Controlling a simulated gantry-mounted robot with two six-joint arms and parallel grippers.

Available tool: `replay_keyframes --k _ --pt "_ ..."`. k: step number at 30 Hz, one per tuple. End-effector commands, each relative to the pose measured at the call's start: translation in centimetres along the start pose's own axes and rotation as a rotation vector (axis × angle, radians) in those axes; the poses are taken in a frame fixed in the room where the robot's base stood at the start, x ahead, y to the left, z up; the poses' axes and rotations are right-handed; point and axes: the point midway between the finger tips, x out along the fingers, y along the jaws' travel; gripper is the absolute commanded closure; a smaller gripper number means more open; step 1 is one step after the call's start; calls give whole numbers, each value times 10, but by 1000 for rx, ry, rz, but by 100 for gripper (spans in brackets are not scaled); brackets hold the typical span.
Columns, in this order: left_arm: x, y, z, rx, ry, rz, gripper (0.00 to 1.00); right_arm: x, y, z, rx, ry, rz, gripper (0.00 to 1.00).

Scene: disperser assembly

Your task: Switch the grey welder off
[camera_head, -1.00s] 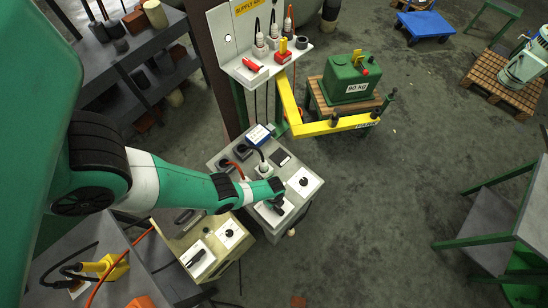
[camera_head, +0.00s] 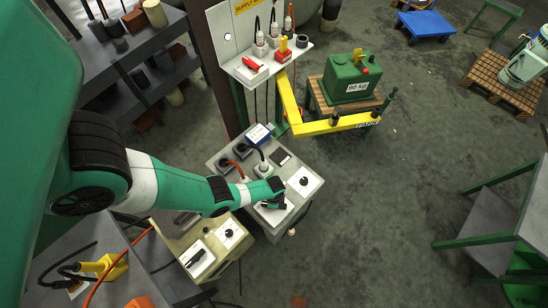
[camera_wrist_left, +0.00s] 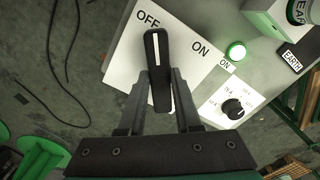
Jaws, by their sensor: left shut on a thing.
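The grey welder (camera_head: 235,160) stands in the middle of the head view, with my left gripper (camera_head: 274,204) over the white switch plate on its top. In the left wrist view, the black switch lever (camera_wrist_left: 157,60) with a white line sits on the white plate (camera_wrist_left: 125,55) marked OFF and ON. Its far end is just below the word OFF. My left gripper (camera_wrist_left: 160,115) is shut on the lever, one finger on each side of its near part. A round green lamp (camera_wrist_left: 236,52) labelled ON looks lit. My right gripper is not in view.
A black dial (camera_wrist_left: 233,109) and an EARTH label (camera_wrist_left: 290,62) are near the switch. A cream welder (camera_head: 210,250) stands close by at the lower left. A yellow beam (camera_head: 335,124) and green 90 kg weight (camera_head: 350,72) are behind.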

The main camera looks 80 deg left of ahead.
Motion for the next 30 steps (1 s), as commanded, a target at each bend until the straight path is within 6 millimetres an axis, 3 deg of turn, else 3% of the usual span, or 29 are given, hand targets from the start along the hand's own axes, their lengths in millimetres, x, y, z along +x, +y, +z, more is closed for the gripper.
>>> replay_keyframes --k 18,30 --pt "1 0 0 -579 1 -1 100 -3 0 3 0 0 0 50" --pt "1 0 0 -855 1 -1 100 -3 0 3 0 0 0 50"
